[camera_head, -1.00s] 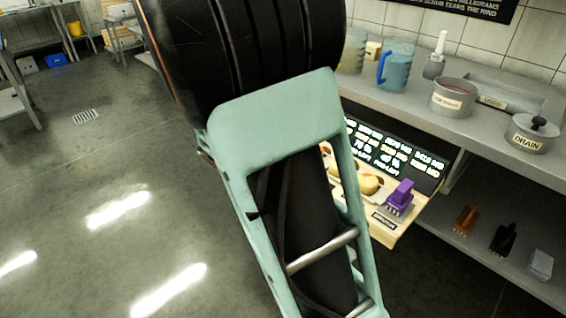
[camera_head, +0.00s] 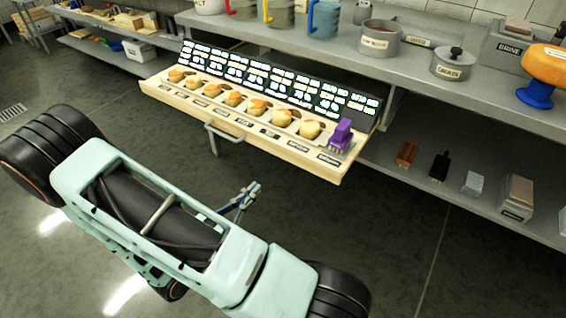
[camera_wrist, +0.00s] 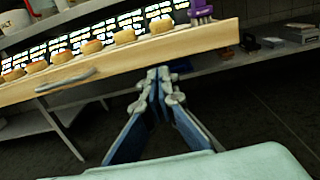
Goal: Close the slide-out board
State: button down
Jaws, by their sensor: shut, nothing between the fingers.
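The slide-out board (camera_head: 285,143) is a pale wooden board pulled out from under the grey counter. It carries a row of several small cheese wheels (camera_head: 234,98), a purple brush (camera_head: 341,136) at its right end and a dark label panel along its back. A grey bar handle (camera_head: 223,131) is on its front edge; it also shows in the wrist view (camera_wrist: 65,80). My gripper (camera_head: 254,187) is shut and empty, in front of the board and right of the handle. In the wrist view my gripper (camera_wrist: 158,74) points at the board's front face; I cannot tell whether it touches.
The counter above holds jugs (camera_head: 323,18), a grey pot (camera_head: 379,38), a lidded pot (camera_head: 453,63) and an orange wheel on a blue stand (camera_head: 537,92). Brushes and blocks (camera_head: 438,166) lie on the lower shelf at right. The floor in front is open.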

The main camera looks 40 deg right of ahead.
aim_at(288, 155)
jog(key=b+x, duration=0.2)
jog(key=x, duration=1.1)
jog(key=shift+d, duration=0.15)
